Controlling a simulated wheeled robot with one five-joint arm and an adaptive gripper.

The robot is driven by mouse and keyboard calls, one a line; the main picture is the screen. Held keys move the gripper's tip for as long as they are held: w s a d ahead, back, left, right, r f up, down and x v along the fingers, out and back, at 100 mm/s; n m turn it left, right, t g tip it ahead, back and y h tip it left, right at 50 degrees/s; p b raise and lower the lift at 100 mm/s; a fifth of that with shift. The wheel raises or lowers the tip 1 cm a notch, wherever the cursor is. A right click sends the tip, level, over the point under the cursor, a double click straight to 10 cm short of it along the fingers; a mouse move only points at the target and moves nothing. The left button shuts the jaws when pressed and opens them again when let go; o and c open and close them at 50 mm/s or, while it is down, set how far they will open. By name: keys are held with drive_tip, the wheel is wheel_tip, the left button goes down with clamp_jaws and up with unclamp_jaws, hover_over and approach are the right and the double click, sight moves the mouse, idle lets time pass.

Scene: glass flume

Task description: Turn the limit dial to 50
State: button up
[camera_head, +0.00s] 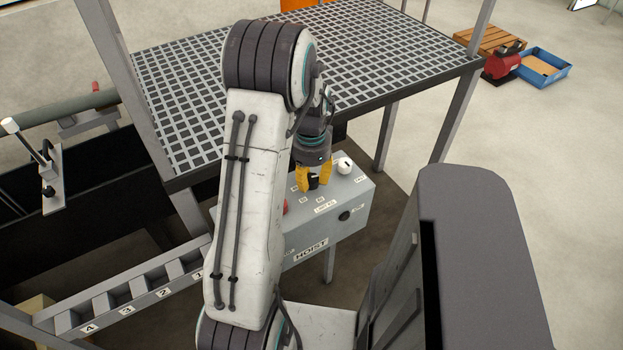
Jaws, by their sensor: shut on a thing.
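A grey control box (352,201) labelled HOIST stands below the grated platform, partly behind my arm. My gripper (313,186) points down onto the top face of the box, with yellow fingers shut around a small dark knob there. This knob appears to be the limit dial; the fingers cover most of it. Small white number labels lie on the box top beside the fingers, too small to read surely. The dial's pointer is hidden, so its setting cannot be told. A white knob (344,165) sits at the back right of the box top, apart from the fingers.
A red button (285,206) shows partly at my arm's edge. A black round fitting (344,216) is on the box's front. The grated platform (400,50) with grey posts stands close behind. A numbered rack (130,298) lies at lower left.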

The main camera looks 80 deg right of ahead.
sight(311, 179)
drive_tip(key=n, duration=0.2)
drive_tip(key=n+b, duration=0.1)
drive_tip(key=n, duration=0.1)
drive_tip(key=shift+a+f+n, duration=0.2)
drive_tip(key=shift+n, duration=0.1)
drive_tip(key=shift+a+n+b, duration=0.1)
drive_tip(key=shift+n+b, duration=0.4)
drive_tip(key=shift+n, duration=1.7)
drive_tip(key=o, duration=1.2)
drive_tip(key=shift+r, duration=0.15)
drive_tip(key=shift+r, duration=0.1)
drive_tip(key=shift+d+r, duration=0.2)
drive_tip(key=shift+r, duration=0.05)
wheel_tip(311, 179, up, 11)
drive_tip(key=shift+r, duration=0.15)
